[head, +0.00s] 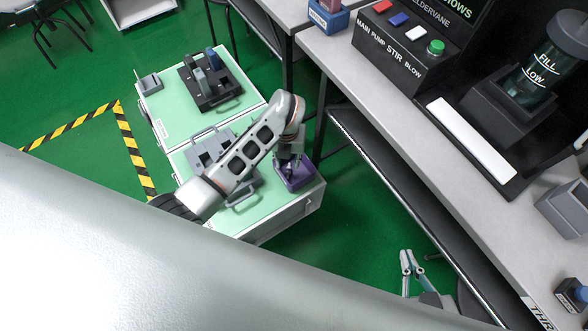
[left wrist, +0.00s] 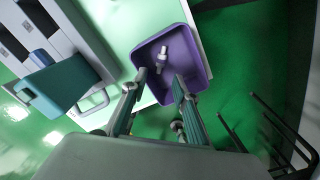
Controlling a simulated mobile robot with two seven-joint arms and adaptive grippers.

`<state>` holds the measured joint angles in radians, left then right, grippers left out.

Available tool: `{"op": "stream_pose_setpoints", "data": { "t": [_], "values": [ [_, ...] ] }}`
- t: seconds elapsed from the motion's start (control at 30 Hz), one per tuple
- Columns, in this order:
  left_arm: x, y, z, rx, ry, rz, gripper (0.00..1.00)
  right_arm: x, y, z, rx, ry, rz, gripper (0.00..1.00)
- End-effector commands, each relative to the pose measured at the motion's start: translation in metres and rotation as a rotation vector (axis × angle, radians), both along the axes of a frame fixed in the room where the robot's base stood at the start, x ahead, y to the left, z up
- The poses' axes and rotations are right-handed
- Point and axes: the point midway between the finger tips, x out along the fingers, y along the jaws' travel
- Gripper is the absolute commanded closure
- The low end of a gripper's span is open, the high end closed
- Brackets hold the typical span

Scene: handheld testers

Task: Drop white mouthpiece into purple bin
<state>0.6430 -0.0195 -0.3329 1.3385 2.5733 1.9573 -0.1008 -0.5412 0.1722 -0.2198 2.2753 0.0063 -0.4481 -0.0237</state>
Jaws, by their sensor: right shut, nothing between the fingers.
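The purple bin (head: 297,177) stands on the near end of the pale green bench top. It also shows in the left wrist view (left wrist: 194,45). The white mouthpiece (left wrist: 163,54) shows inside the bin's rim, apart from my fingers. I cannot tell whether it touches the bin floor. My left gripper (left wrist: 160,80) is open and empty over the bin's near edge, and in the head view (head: 288,168) it hangs over the bin. My right gripper (head: 412,262) is shut and empty, low at the bottom of the head view, over green floor.
A grey tray (head: 207,150) lies beside the bin, partly hidden by my left arm. A black tray (head: 222,99) with upright handheld testers stands farther up. In the left wrist view, a teal and grey tester (left wrist: 55,84) lies left of the bin. A grey counter (head: 390,135) runs along the right.

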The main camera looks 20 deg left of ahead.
Motion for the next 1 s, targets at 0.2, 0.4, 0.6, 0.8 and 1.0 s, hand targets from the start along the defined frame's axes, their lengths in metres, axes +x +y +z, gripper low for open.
{"op": "stream_pose_setpoints", "data": {
  "t": [0.2, 0.4, 0.6, 0.8, 1.0],
  "values": [
    [0.002, 0.000, 0.031, 0.000, -0.006, 0.001, 0.71, 0.000, 0.000, 0.001, 0.001, -0.001, -0.002, 1.00],
    [0.002, 0.001, 0.072, 0.000, -0.006, 0.002, 0.71, 0.000, 0.000, 0.001, 0.001, 0.000, -0.003, 1.00],
    [0.001, 0.001, 0.102, 0.001, -0.004, 0.000, 0.71, 0.000, 0.000, 0.001, 0.001, 0.000, -0.003, 1.00],
    [0.001, 0.001, 0.116, 0.001, -0.003, 0.000, 0.71, 0.000, 0.000, 0.001, 0.002, 0.000, -0.004, 1.00],
    [0.000, 0.000, 0.117, 0.000, -0.001, 0.000, 0.71, 0.000, 0.000, 0.001, 0.002, 0.000, -0.004, 1.00]
  ]
}}
